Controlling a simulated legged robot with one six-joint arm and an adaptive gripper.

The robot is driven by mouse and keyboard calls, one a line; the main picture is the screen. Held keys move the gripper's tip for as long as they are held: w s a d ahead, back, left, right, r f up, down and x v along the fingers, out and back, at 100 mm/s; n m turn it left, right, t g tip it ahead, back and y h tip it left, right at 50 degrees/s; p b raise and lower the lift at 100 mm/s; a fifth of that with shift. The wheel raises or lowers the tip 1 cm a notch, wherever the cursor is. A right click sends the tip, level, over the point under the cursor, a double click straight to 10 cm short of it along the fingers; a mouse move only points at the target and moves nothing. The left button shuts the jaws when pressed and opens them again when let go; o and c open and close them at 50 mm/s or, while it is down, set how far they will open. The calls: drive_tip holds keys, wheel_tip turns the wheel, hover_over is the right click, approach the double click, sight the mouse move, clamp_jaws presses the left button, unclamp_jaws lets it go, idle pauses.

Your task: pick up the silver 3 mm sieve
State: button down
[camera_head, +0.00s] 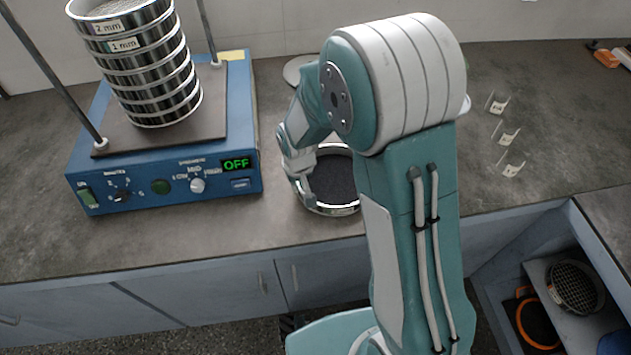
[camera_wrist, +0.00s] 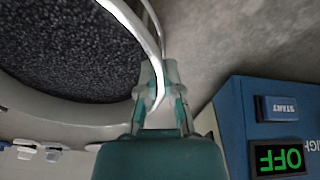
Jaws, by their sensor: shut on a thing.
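A round silver sieve with a dark mesh (camera_head: 336,180) is on or just above the bench, right of the blue shaker and partly hidden behind my arm. Its size label cannot be read. My gripper (camera_head: 299,178) is at its left side, shut on its rim. In the wrist view, the bright metal rim of the sieve (camera_wrist: 127,17) runs between the two fingers of my gripper (camera_wrist: 159,82), and the dark mesh fills the upper left. I cannot tell if the sieve is clear of the bench.
The blue shaker (camera_head: 215,185) reads OFF and carries a sieve stack (camera_head: 150,75) labelled 2 mm and 1 mm between two rods. Small pale clips (camera_head: 508,135) lie on the bench at right. An open shelf at lower right holds another sieve (camera_head: 577,288).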

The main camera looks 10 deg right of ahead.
drive_tip(key=shift+r, duration=0.55)
wheel_tip(320, 180, up, 2)
drive_tip(key=shift+s+d+r, duration=0.1)
drive_tip(key=shift+s+r, duration=0.05)
drive_tip(key=shift+r, duration=0.1)
drive_tip(key=s+d+r, duration=0.7)
drive_tip(key=s+r, duration=0.2)
drive_tip(key=s, duration=0.2)
drive_tip(key=shift+d+r, duration=0.2)
drive_tip(key=shift+d, duration=0.15)
